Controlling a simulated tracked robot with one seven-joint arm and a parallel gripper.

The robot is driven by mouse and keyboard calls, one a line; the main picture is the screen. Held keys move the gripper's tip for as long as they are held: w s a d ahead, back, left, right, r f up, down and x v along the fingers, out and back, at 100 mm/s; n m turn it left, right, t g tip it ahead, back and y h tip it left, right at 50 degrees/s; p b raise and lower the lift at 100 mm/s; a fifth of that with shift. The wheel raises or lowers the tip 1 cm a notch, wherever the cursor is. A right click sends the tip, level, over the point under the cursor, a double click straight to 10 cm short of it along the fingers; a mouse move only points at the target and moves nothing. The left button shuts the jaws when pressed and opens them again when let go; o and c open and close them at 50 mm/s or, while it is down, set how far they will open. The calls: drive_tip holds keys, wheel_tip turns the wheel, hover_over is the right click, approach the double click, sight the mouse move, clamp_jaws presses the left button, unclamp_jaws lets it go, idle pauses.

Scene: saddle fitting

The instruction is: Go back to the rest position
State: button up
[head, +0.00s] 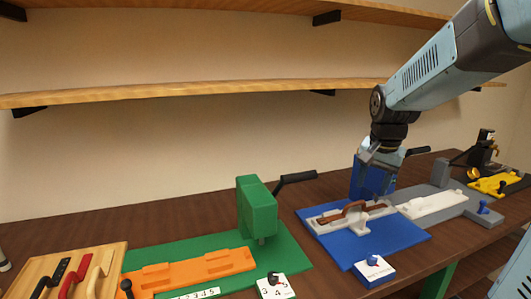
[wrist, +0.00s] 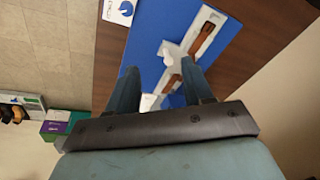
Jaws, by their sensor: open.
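My gripper (head: 380,166) is open and empty, above the blue station at the right. In the wrist view its two fingers (wrist: 160,66) stand apart, with the blue base (wrist: 150,40) beyond them. A white piece with a brown handle (head: 348,213) lies on the blue base (head: 405,236), below the gripper and apart from it in the head view. The wrist view shows the brown-and-white piece (wrist: 207,32) partly hidden behind a finger.
A tall blue block (head: 360,180) stands just behind the gripper. A grey station with a white plate (head: 428,204) is to the right. A green station (head: 257,208) with an orange plate (head: 190,268) and a wooden handle rack (head: 70,265) are left. Shelves (head: 200,92) run along the wall.

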drive_tip(key=s+a+r+n+t, duration=0.1)
drive_tip(key=s+r+n, duration=0.1)
drive_tip(key=s, duration=0.6)
drive_tip(key=s+a+r+n+t, duration=0.2)
drive_tip(key=s+n, duration=0.3)
drive_tip(key=s, duration=0.4)
drive_tip(key=shift+a, duration=0.25)
idle(0.7)
